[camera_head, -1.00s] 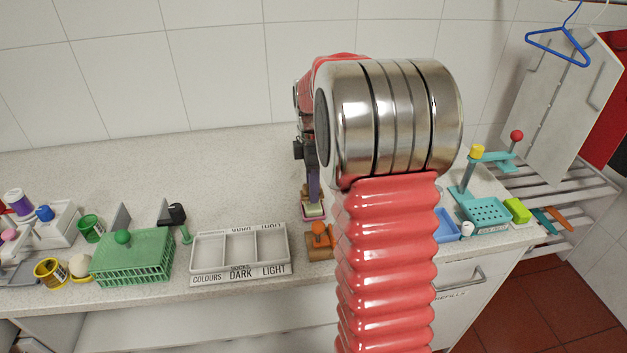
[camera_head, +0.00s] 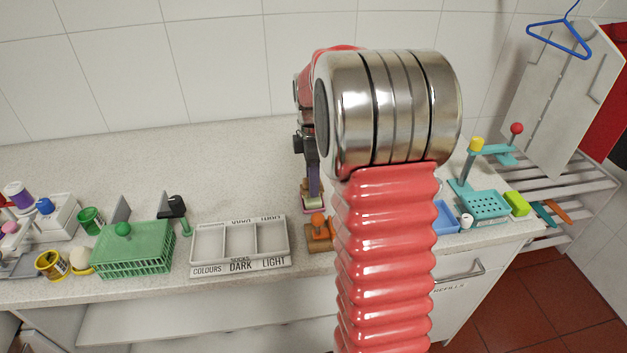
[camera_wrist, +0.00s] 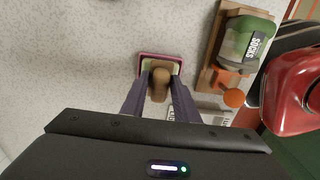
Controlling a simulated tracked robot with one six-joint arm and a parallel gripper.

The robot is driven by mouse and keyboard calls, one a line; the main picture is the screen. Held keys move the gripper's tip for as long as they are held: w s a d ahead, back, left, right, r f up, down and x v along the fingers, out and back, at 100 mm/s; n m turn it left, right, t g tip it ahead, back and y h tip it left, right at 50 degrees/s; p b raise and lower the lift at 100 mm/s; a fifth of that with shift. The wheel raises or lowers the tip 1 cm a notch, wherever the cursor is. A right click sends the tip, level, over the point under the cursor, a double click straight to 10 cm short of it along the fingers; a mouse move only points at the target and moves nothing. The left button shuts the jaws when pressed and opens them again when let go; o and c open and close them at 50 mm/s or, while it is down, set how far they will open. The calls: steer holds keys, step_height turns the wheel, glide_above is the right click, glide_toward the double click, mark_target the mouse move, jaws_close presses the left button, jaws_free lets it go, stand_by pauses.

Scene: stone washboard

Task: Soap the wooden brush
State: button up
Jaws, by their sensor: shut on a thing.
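My gripper (camera_wrist: 158,88) is shut on the brown wooden brush (camera_wrist: 159,80), whose rounded top shows between the dark purple fingers in the wrist view. The brush is over a pink-rimmed dish (camera_wrist: 144,57) with a pale green soap (camera_wrist: 147,66) in it. In the head view my gripper (camera_head: 312,182) points down at the same dish (camera_head: 312,208). The brush's underside is hidden, so I cannot tell whether it touches the soap.
A wooden holder with an orange knob (camera_head: 318,220) stands close in front of the dish; a SOCKS pack (camera_wrist: 248,40) lies in it. A sorting tray (camera_head: 240,243) and green basket (camera_head: 133,252) stand left. The counter behind is clear.

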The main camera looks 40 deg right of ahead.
steer(key=shift+f, duration=0.5)
stand_by(1.7)
steer(key=shift+r, duration=3.6)
